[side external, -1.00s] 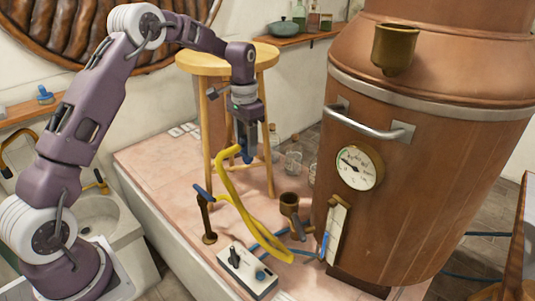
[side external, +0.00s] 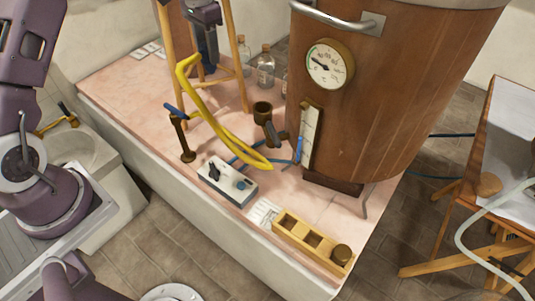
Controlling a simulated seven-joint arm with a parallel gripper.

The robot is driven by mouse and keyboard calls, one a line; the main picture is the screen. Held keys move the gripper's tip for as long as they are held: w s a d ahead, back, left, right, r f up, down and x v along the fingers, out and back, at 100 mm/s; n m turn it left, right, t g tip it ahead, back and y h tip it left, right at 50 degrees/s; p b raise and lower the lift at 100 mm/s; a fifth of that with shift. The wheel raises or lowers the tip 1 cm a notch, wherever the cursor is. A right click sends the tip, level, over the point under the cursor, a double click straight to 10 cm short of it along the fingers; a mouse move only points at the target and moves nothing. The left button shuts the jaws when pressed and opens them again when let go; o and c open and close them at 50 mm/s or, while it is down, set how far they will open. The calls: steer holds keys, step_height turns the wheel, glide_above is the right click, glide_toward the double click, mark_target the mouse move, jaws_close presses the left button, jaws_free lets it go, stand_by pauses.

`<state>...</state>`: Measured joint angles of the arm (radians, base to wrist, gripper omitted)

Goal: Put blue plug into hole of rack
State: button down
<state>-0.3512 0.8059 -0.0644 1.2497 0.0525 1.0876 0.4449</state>
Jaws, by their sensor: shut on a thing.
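My gripper (side external: 208,70) points down near the top of the picture, in front of the wooden stool. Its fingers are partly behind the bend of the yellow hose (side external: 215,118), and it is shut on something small. The blue plug is not clearly visible there now; a blue piece showed at the fingertips one second ago. A light wooden rack (side external: 291,236) with square openings stands at the platform's front right corner, well to the lower right of my gripper. Its right end holds a dark brass round piece (side external: 342,253); the other openings look empty.
A control box (side external: 228,183) with a blue knob, a blue-handled post (side external: 180,138) and a small brass cup (side external: 262,109) stand on the pink platform. The large copper vessel (side external: 390,100) with its gauge rises behind the rack. Glass bottles (side external: 265,68) stand further back.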

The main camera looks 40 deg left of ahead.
steer(key=shift+d, duration=0.1)
steer(key=s+d+f+n, duration=0.1)
steer(key=s+d+f, duration=0.75)
steer(key=d, duration=0.25)
steer(key=s+d+f, duration=0.8)
steer(key=d+f, duration=0.2)
steer(key=d, duration=0.1)
steer(key=s+d+f+m, duration=0.2)
steer(key=s+d, duration=0.1)
steer(key=d, duration=0.6)
steer(key=s+d+f+m, duration=0.2)
steer(key=d+f, duration=0.1)
steer(key=d, duration=0.6)
steer(key=s+d+f+m, duration=0.2)
steer(key=s+d, duration=0.1)
steer(key=d, duration=0.6)
steer(key=r+n, duration=0.2)
steer(key=n, duration=0.2)
glide_above(288, 214)
steer(key=s+d, duration=0.1)
steer(key=s, duration=0.1)
steer(key=shift+s+d+f, duration=0.1)
steer(key=shift+f, duration=1.2)
steer(key=shift+s+d+f, duration=0.1)
steer(key=shift+f, duration=1.15)
steer(key=shift+f, duration=1.4)
